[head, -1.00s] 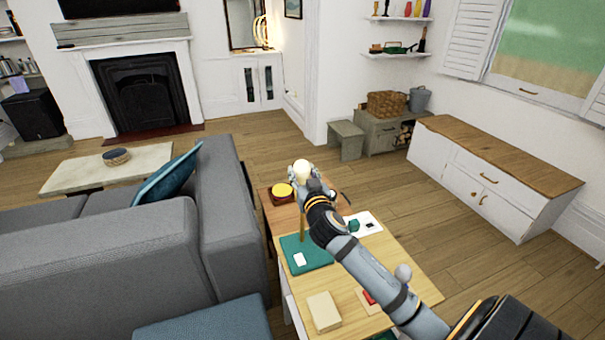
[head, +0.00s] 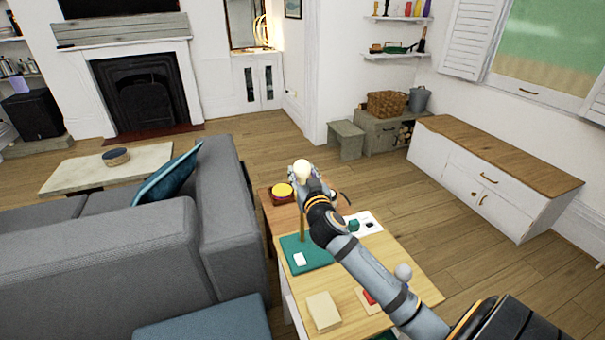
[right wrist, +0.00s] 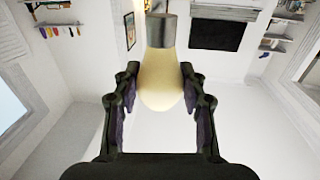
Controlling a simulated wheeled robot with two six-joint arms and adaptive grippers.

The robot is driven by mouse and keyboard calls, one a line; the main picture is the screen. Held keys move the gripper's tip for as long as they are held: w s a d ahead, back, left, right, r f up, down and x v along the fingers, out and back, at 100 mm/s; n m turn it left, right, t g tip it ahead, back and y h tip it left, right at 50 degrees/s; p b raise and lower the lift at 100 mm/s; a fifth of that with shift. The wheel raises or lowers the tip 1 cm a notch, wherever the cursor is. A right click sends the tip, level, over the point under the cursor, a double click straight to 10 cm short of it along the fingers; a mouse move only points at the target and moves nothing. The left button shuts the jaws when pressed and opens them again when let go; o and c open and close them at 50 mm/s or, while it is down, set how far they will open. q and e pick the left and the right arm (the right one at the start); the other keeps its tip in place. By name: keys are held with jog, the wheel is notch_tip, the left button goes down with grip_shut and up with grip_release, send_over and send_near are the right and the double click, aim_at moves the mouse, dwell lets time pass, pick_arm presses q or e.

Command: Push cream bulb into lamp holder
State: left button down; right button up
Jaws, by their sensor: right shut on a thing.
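The cream bulb (head: 302,168) is held up in the tip of my right gripper (head: 306,182), above the far part of the small wooden table. In the right wrist view the bulb (right wrist: 160,82) sits between the two fingers of the gripper (right wrist: 160,97), with a grey metal collar at its narrow end. A thin brass post (head: 303,229) stands on a teal board (head: 317,257), and its top is hidden behind the gripper. I cannot make out the lamp holder's socket, or whether the bulb touches it. My left gripper is not in view.
A yellow-topped round thing (head: 283,190) stands left of the gripper. A beige block (head: 323,311), a red item (head: 369,296) and a green piece (head: 353,226) are on the table (head: 402,262). The grey sofa (head: 222,210) lies close left. Floor is clear to the right.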

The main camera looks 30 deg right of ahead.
jog(key=shift+f+b, duration=1.05)
jog(key=shift+f, duration=0.15)
jog(key=o, duration=1.3)
jog(key=shift+o, duration=0.2)
jog(key=shift+s+a+f, duration=0.1)
jog(key=shift+s, duration=0.25)
jog(key=v, duration=1.1)
jog(key=shift+s+a, duration=0.1)
